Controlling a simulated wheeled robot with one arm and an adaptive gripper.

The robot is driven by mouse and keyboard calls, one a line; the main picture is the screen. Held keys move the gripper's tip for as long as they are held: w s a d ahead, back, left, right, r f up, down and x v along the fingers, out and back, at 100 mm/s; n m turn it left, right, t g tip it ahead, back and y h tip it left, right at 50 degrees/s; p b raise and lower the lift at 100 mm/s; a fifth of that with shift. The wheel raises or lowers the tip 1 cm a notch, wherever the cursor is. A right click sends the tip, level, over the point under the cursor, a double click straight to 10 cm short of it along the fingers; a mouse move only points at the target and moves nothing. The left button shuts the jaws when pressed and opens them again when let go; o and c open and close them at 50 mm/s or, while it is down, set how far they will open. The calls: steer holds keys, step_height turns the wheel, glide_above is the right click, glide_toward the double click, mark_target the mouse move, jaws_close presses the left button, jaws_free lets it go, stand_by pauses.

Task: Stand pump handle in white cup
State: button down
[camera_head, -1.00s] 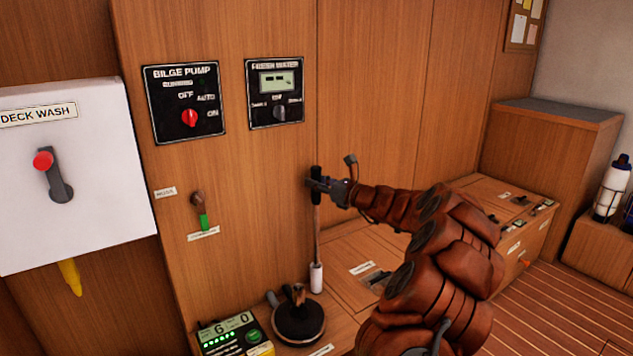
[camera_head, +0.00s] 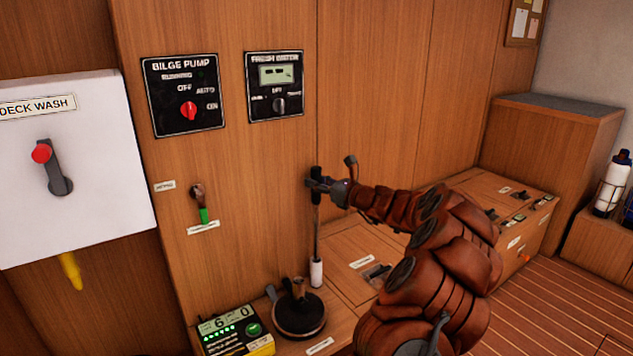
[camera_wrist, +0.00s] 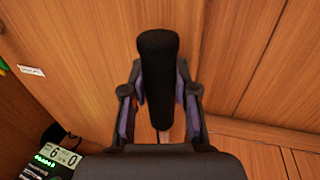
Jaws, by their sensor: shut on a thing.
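The pump handle (camera_head: 316,226) is a thin rod with a black grip at its top. It stands close to upright, and its lower end meets the white cup (camera_head: 317,273) on the wooden bench. Whether the tip is inside the cup is hard to tell at this size. My gripper (camera_head: 319,184) is shut on the black grip. In the wrist view the black grip (camera_wrist: 157,75) sits between both fingers, and most of the rod below is hidden by the grip and my gripper.
A round dark pump base (camera_head: 299,315) stands left of the cup, with a lit green display box (camera_head: 235,332) beside it. The wooden wall panel (camera_head: 262,180) is close behind the handle. Bench lids (camera_head: 362,262) lie to the right.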

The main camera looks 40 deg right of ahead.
mark_target(320, 170)
steer(key=shift+f+b, duration=0.3)
steer(key=shift+f, duration=1.15)
steer(key=c, duration=0.8)
jaws_free()
steer(key=o, duration=0.4)
steer(key=shift+r, duration=0.1)
steer(key=shift+r+p, duration=3.45)
steer(key=shift+p, duration=0.1)
